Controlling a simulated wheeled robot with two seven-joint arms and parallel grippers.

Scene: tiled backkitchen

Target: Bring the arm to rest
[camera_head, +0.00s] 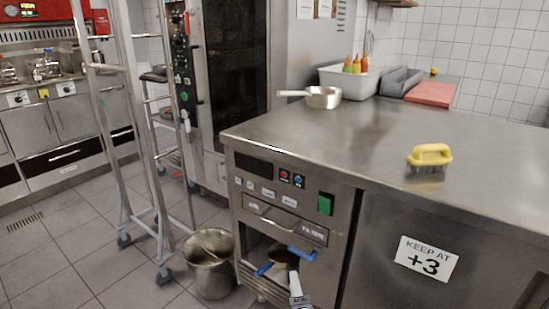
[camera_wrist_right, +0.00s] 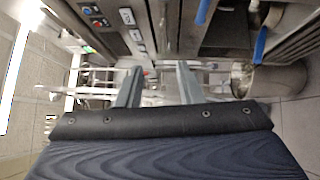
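My right gripper (camera_head: 297,284) shows at the bottom of the head view, in front of the open lower bay of the steel counter unit. Only a small part of it is seen there. In the right wrist view its two grey fingers (camera_wrist_right: 158,84) stand apart with nothing between them, so it is open and empty. Blue handles (camera_head: 301,254) of the bay are close to it in the head view, and blue bars show beyond it in the wrist view (camera_wrist_right: 260,44). Contact cannot be told. My left gripper is in neither view.
A steel counter (camera_head: 380,140) fills the right side, bearing a yellow brush (camera_head: 430,154), a saucepan (camera_head: 323,97) and a red board (camera_head: 431,93). A metal bucket (camera_head: 210,265) stands on the floor left of the unit. A wheeled rack (camera_head: 122,150) stands farther left. Floor at the lower left is clear.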

